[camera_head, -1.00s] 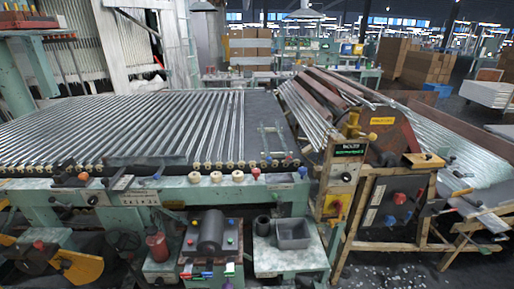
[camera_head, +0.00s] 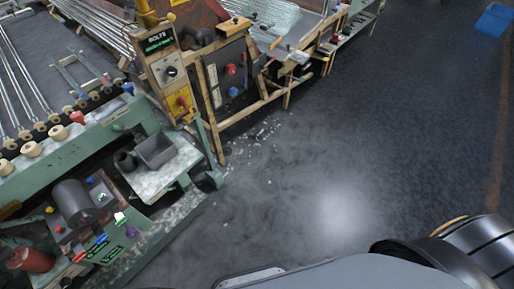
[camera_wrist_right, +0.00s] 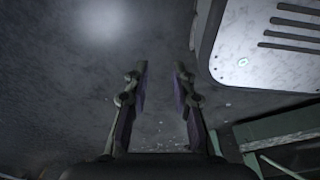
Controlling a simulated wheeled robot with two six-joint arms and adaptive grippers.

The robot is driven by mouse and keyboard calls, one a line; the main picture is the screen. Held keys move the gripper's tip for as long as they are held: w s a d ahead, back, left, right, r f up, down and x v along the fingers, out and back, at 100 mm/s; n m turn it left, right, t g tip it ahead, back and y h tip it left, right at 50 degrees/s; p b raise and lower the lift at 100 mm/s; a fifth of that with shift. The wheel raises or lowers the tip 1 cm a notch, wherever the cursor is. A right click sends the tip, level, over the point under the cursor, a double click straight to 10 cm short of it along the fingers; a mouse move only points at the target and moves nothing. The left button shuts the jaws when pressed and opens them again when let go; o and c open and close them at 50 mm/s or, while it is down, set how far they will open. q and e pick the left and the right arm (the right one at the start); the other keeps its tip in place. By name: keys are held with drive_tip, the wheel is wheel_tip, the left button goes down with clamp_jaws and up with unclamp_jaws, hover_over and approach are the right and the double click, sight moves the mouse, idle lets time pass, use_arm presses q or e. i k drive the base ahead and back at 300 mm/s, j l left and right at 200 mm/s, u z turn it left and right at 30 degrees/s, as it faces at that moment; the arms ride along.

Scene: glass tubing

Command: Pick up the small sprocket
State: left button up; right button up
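I cannot make out a small sprocket in either view. My right gripper (camera_wrist_right: 161,70) shows in the right wrist view. Its two fingers stand apart with nothing between them, above the dark speckled floor. My left gripper does not show in either view.
A grey bin (camera_head: 156,150) and a dark cup-like part (camera_head: 125,161) sit on a pale low shelf (camera_head: 170,174). A control box (camera_head: 168,72) is above. Pale bits (camera_head: 262,132) lie on the floor, which is open at the right.

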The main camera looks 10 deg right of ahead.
sight(226, 151)
drive_tip(key=u, duration=0.4)
drive_tip(key=i+l+u, duration=0.1)
drive_tip(key=u, duration=0.3)
drive_tip(key=l+u, duration=0.2)
drive_tip(key=u, duration=0.2)
drive_tip(key=l+u, duration=0.25)
drive_tip(key=l, duration=0.35)
drive_tip(key=l+u, duration=0.25)
drive_tip(key=l, duration=0.4)
drive_tip(key=l+u, duration=0.25)
drive_tip(key=l, duration=0.35)
drive_tip(key=k+l+u, duration=0.1)
drive_tip(key=l+u, duration=0.2)
drive_tip(key=l, duration=0.3)
